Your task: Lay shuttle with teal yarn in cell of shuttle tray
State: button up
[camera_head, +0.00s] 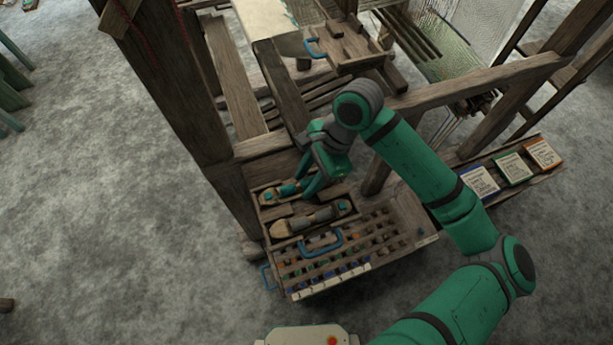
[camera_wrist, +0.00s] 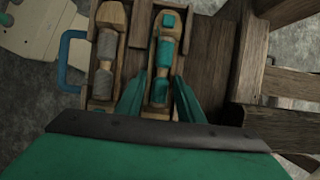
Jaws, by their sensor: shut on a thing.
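The shuttle with teal yarn (camera_wrist: 159,88) has a wooden body and a teal block at its far end. In the head view the shuttle (camera_head: 288,189) lies lengthwise at the back cell of the shuttle tray (camera_wrist: 137,35). My gripper (camera_wrist: 158,92) is shut on this shuttle, one finger along each side; it also shows in the head view (camera_head: 312,186). The shuttle lines up with the cell, but I cannot tell whether it rests on the cell floor. Part of it is hidden by my fingers.
A shuttle with grey yarn (camera_head: 318,216) lies in the neighbouring cell. In front is a rack of several coloured pegs (camera_head: 325,262) with a blue handle (camera_head: 322,245). Loom posts (camera_head: 185,90) stand close behind and left. Coloured boxes (camera_head: 512,168) sit on a shelf at right.

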jog(key=o, duration=1.2)
jog(key=v, duration=1)
jog(key=shift+r, duration=0.4)
